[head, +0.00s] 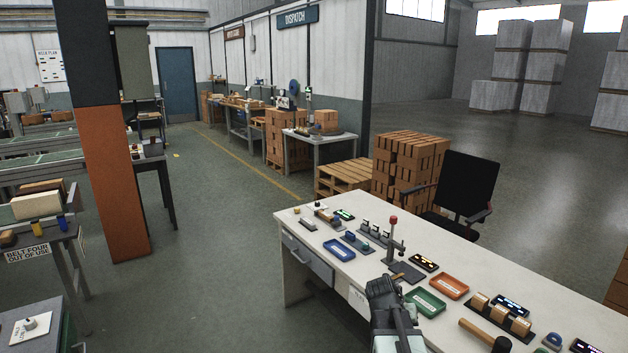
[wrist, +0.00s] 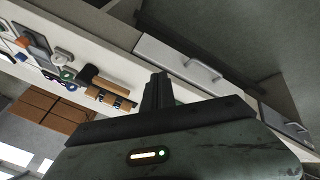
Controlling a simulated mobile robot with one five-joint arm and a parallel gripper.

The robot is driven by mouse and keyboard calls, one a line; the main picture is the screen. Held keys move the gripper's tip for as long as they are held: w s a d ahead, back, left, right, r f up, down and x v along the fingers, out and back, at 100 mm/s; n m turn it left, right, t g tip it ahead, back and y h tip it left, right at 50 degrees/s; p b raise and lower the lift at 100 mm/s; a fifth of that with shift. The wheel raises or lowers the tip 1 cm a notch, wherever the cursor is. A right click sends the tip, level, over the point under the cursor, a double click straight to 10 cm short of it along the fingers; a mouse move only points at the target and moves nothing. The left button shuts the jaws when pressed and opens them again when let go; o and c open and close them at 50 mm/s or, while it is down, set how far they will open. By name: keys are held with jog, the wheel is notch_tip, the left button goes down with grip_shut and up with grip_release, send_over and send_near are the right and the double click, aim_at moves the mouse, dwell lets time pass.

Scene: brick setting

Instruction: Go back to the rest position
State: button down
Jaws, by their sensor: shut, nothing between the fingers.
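My gripper (head: 383,286) is at the front edge of the white workbench (head: 300,232) in the head view, close to the green tray. It is shut and empty. In the wrist view the dark fingers (wrist: 158,92) are together, in front of the bench's drawers (wrist: 180,62). The picture there is strongly tilted. Part of my arm hides a bit of the bench's front edge in the head view.
The bench holds a blue tray (head: 339,250), a green tray (head: 426,303), an orange tray (head: 449,286), a red-topped stand (head: 392,240) and a mallet (head: 484,336). A black chair (head: 467,186) stands behind it. Open floor (head: 215,260) lies to the left.

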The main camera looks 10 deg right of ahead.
jog(key=s+a+n+g+y, duration=0.1)
jog(key=s+a+n+y, duration=0.1)
jog(key=a, duration=1.1)
jog(key=s+a+f+n+g+y+p, duration=0.1)
jog(key=s+a+n+y, duration=0.2)
jog(key=a, duration=0.9)
jog(key=shift+s+a+f+n+y, duration=0.2)
jog(key=shift+s+a+n+y, duration=0.15)
jog(key=shift+s, duration=0.25)
